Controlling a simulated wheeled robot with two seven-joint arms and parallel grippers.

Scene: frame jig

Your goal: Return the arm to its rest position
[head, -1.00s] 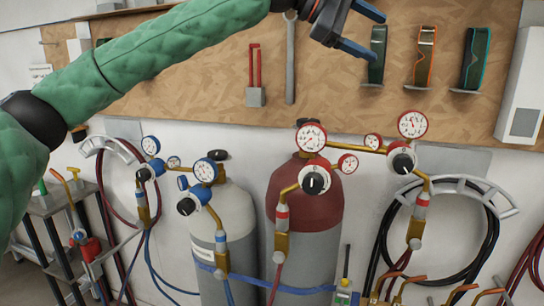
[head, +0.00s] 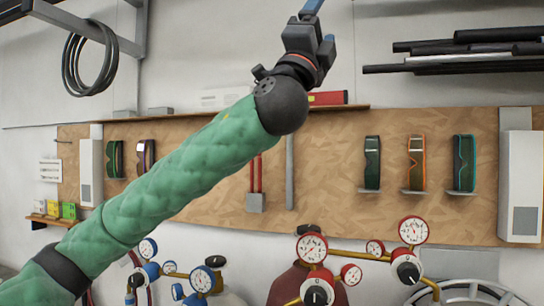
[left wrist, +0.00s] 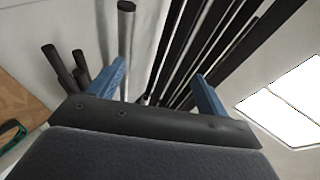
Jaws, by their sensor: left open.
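My left arm, in a green quilted sleeve, comes in from the lower left of the head view and reaches up to the top centre. My left gripper (head: 312,12) is at the top edge of the head view, pointing up, its fingertips partly cut off. In the left wrist view its two blue fingers (left wrist: 158,88) stand wide apart with nothing between them. My right gripper is not in view.
Dark rods (head: 455,48) lie on the upper wall right of the gripper. A board (head: 330,190) holds several goggles (head: 416,163). Gas cylinders with gauges (head: 312,248) stand below. A hose coil (head: 88,60) hangs upper left. A ceiling light (left wrist: 285,105) shows in the wrist view.

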